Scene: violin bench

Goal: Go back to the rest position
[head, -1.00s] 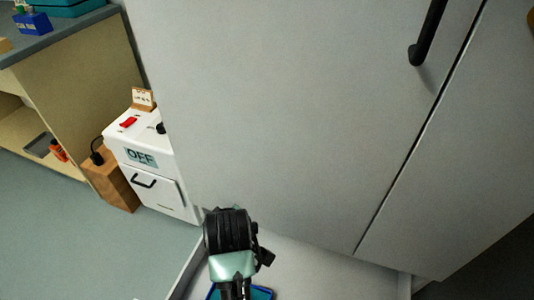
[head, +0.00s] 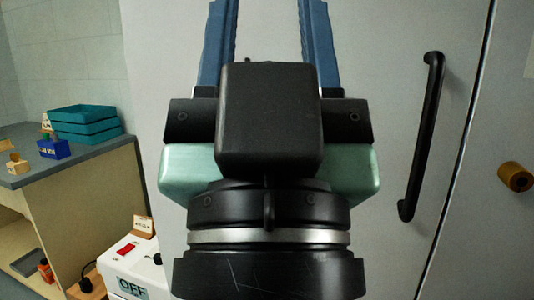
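My gripper (head: 267,20) fills the middle of the head view, pointing upward in the picture. Its two blue fingers stand well apart, with only the pale cabinet front showing between them. The fingertips reach the top edge of the picture, so their very ends may be cut off. I see nothing held between the fingers.
A tall pale cabinet (head: 400,70) with a black handle (head: 424,140) stands behind my gripper. A brown round knob (head: 515,177) is at right. At left, a bench (head: 100,150) bears teal trays (head: 85,125) and a blue box (head: 54,149). A white unit (head: 118,262) reads OFF.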

